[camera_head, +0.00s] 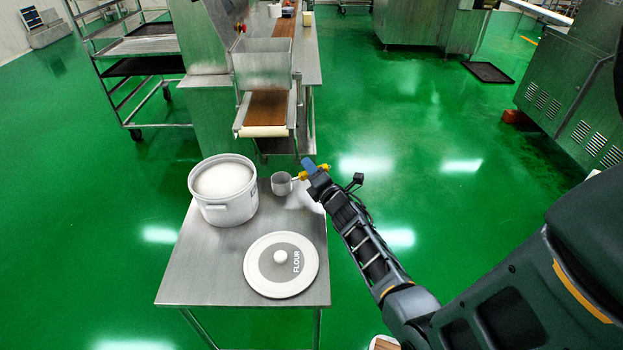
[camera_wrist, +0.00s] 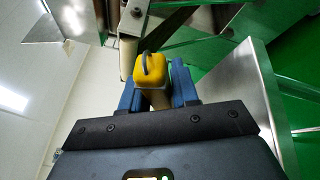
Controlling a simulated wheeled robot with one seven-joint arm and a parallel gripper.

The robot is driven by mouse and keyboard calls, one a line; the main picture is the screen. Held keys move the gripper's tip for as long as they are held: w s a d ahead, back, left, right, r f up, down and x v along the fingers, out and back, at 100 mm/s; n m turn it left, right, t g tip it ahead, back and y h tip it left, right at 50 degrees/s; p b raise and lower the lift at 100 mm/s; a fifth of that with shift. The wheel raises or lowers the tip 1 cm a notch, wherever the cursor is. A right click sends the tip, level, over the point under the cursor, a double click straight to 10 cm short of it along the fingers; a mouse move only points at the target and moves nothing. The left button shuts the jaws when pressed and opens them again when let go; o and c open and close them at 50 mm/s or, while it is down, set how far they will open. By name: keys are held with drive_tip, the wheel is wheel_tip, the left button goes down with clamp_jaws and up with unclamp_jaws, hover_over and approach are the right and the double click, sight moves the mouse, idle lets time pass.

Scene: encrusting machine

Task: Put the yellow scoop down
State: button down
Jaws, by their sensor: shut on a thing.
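The yellow scoop has a grey metal cup (camera_head: 281,183) and a yellow handle (camera_head: 318,171). My gripper (camera_head: 308,166) is shut on the handle at the table's far right corner, with the cup to its left. In the wrist view, the yellow handle end (camera_wrist: 152,74) sits between the two blue fingers of my gripper (camera_wrist: 158,88). The cup is over the steel table (camera_head: 190,268) or just above it; I cannot tell whether it touches. The cup is not clear in the wrist view.
A white flour bucket (camera_head: 230,205), filled with white flour, stands left of the scoop. A round lid marked FLOUR (camera_head: 281,287) lies on the table in front. A machine with a conveyor (camera_head: 267,105) stands behind the table. Bare table shows between bucket, lid and scoop.

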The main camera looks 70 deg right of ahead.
drive_tip(key=shift+f, duration=0.8)
drive_tip(key=shift+f+b, duration=0.15)
drive_tip(key=shift+b, duration=0.15)
drive_tip(key=c, duration=0.8)
unclamp_jaws()
drive_tip(key=shift+c, duration=0.2)
